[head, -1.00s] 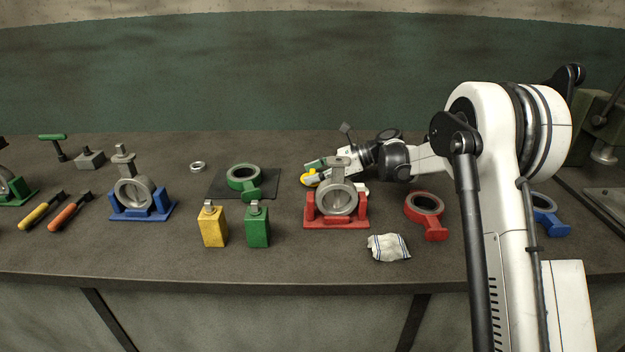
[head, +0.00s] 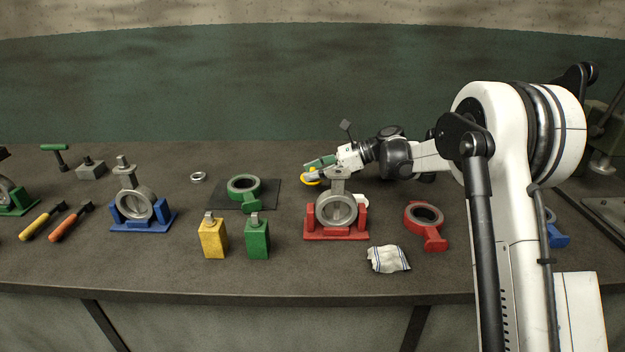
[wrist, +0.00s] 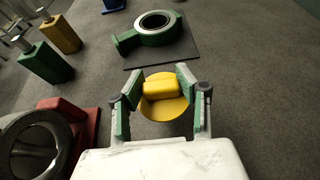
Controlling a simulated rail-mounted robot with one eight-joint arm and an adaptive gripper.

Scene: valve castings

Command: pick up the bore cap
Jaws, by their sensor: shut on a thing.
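The bore cap is a yellow disc with a raised block-shaped grip. It shows in the wrist view (wrist: 165,118) between my fingers, and in the head view (head: 310,181) behind the red valve stand. My gripper (wrist: 160,88) is shut on the cap's raised grip, with green pads on either side of it. In the head view my gripper (head: 322,167) reaches in from the right, and the cap appears held a little above the bench. The cap's underside is hidden.
A red stand (head: 336,234) with a grey valve body (head: 337,212) is close in front of my gripper. A green ring casting (head: 243,187) lies on a dark mat (head: 268,194) to the left. A red ring casting (head: 428,228) and a cloth (head: 388,260) lie nearer.

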